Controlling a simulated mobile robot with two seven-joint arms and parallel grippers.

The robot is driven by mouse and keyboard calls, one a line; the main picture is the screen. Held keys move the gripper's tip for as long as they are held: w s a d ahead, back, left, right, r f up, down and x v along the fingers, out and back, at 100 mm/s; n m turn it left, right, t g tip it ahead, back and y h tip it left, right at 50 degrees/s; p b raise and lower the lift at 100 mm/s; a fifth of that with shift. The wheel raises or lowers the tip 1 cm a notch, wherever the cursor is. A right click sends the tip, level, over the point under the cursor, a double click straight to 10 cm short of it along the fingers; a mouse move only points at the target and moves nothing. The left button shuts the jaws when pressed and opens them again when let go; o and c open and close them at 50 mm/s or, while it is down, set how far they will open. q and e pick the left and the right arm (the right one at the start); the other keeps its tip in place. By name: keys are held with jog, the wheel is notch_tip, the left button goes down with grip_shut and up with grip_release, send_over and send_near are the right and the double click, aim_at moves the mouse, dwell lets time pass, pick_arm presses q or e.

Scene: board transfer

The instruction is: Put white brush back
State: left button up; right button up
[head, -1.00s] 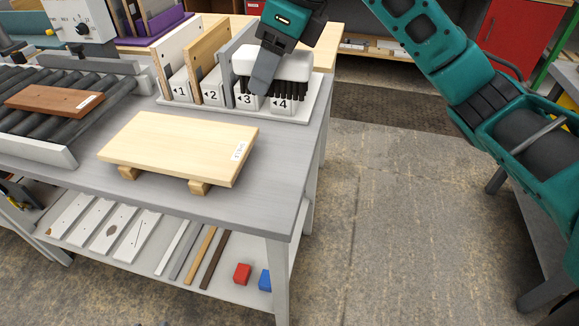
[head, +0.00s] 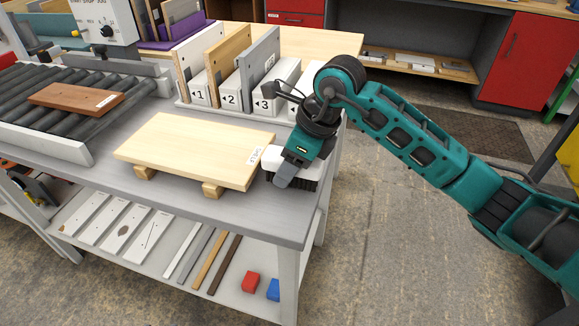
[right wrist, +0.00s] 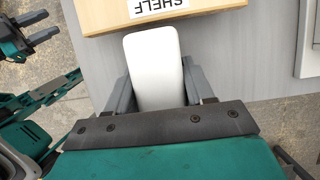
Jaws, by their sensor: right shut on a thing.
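The white brush (head: 270,161), a white block with dark bristles, is just off the right end of the pale board (head: 185,150). My right gripper (head: 291,170) is shut on it and partly covers it. In the right wrist view the brush's white back (right wrist: 153,62) lies between the two grey fingers of the right gripper (right wrist: 155,92), close to the board's labelled edge (right wrist: 170,12). I cannot tell whether the bristles touch the table. My left gripper (right wrist: 42,27) shows at the upper left of the right wrist view, its dark fingers apart and empty.
The board rests on two wooden blocks on the grey table (head: 150,190). Behind stands a numbered rack (head: 230,98) with upright boards. A roller conveyor (head: 50,80) with a brown board (head: 75,97) is at left. The table's right edge is close to the brush.

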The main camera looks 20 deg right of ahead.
jog(key=shift+f, duration=0.4)
jog(key=shift+f, duration=0.2)
jog(key=o, duration=0.9)
jog(key=shift+o, duration=0.2)
jog(key=shift+r, duration=0.1)
jog(key=shift+r, duration=0.2)
jog(key=p+v, duration=0.1)
jog(key=v, duration=0.9)
jog(key=shift+s+d+r, duration=0.1)
jog(key=shift+d+r, duration=0.05)
jog(key=shift+r, duration=0.05)
pick_arm(q)
jog(key=shift+s+a, duration=0.15)
jog(key=shift+a, duration=0.1)
pick_arm(e)
jog(key=shift+s+d+r, duration=0.2)
jog(key=shift+r, duration=0.45)
